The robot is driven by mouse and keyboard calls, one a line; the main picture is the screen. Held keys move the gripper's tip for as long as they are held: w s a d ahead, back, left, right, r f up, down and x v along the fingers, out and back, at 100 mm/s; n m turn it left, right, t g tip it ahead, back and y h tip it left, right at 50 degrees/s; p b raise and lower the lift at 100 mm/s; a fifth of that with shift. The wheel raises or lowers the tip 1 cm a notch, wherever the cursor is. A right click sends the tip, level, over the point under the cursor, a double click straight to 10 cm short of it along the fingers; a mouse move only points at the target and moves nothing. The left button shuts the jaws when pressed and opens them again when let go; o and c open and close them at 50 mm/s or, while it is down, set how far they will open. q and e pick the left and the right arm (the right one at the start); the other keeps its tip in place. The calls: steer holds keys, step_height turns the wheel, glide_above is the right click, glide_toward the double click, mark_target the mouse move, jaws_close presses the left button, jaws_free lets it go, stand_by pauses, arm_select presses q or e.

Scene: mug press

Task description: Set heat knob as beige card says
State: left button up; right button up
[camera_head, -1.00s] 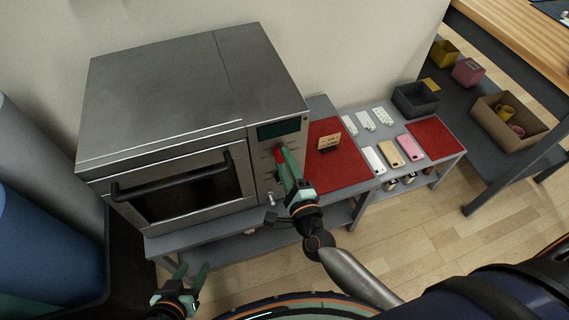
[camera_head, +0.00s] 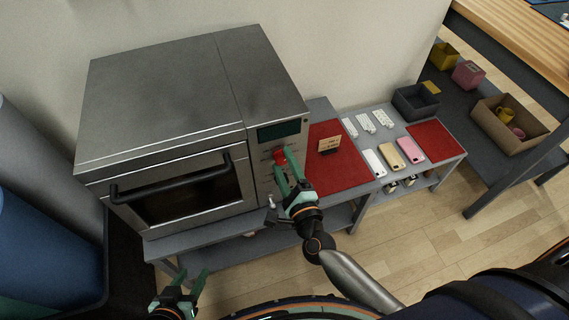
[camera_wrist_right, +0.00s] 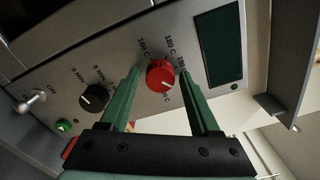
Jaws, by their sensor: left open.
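The red heat knob (camera_head: 279,155) is on the oven's front panel in the head view. In the right wrist view the red knob (camera_wrist_right: 160,76) has temperature marks around it, partly hidden by a finger. Its pointer setting is too small to read surely. My right gripper (camera_head: 284,163) is open, its green fingers apart on either side of the knob; a gap to the knob shows in the wrist view. The beige card (camera_head: 328,144) stands on the red mat; its writing is too small to read. My left gripper (camera_head: 187,284) is open and empty, low at the left.
The panel also has a black knob (camera_wrist_right: 94,97), a green button (camera_wrist_right: 64,126), a toggle switch (camera_wrist_right: 33,102) and a dark display (camera_head: 278,131). The oven door handle (camera_head: 170,180) juts out at left. Phones and a grey bin (camera_head: 415,101) are right of the red mat (camera_head: 345,174).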

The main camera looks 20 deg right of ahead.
steer(key=shift+o, duration=0.5)
